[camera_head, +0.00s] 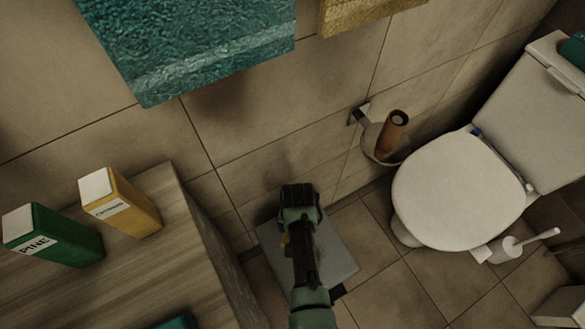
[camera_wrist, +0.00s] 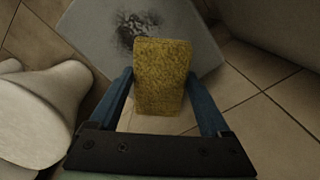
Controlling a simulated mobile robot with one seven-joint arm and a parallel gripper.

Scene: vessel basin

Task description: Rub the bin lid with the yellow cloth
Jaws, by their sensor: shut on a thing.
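The yellow cloth (camera_wrist: 161,75) is a textured, block-like piece between the two fingers of my gripper (camera_wrist: 165,88) in the wrist view. My gripper is shut on it. The grey bin lid (camera_wrist: 88,27) is a flat panel beyond the cloth, with a dark smudge (camera_wrist: 137,25) on it just past the cloth's far edge. Whether the cloth touches the lid I cannot tell. In the head view my gripper (camera_head: 300,190) reaches over the lid (camera_head: 338,262), low by the wall, and hides part of it. There the cloth is mostly hidden by my arm.
A white toilet (camera_head: 455,185) stands right of the lid, with a brush (camera_head: 520,243) beside it. A paper holder with a brown roll (camera_head: 392,135) is on the wall. A wooden counter (camera_head: 150,270) at left bears a green box (camera_head: 55,235) and a yellow box (camera_head: 120,203).

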